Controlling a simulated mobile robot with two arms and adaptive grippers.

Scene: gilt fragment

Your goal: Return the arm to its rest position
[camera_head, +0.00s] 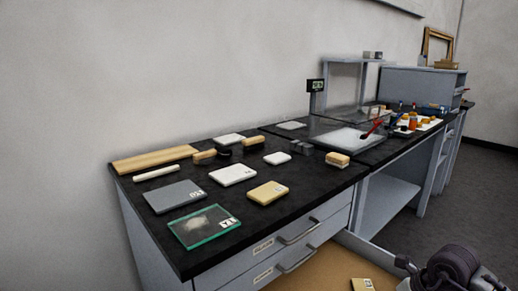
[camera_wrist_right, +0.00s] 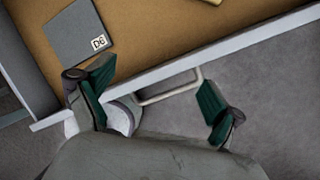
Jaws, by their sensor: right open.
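My right gripper (camera_wrist_right: 158,108) is open and empty in the right wrist view, its two dark green finger pads well apart. It is near the front edge of an open drawer (camera_wrist_right: 190,62) with a tan bottom. The drawer's pale handle (camera_wrist_right: 168,96) shows between the fingers, and I cannot tell how far it is from them. In the head view, part of my right arm (camera_head: 452,270) shows at the lower right, beside the open drawer (camera_head: 318,268). My left gripper is not in view.
A grey labelled tile (camera_wrist_right: 77,32) lies in the drawer, and a tan tile (camera_head: 362,285) shows there too. The black bench top (camera_head: 270,220) holds several tiles, a glass plate (camera_head: 205,227) and a wooden board (camera_head: 152,159). Grey floor (camera_wrist_right: 270,75) is clear beyond the drawer.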

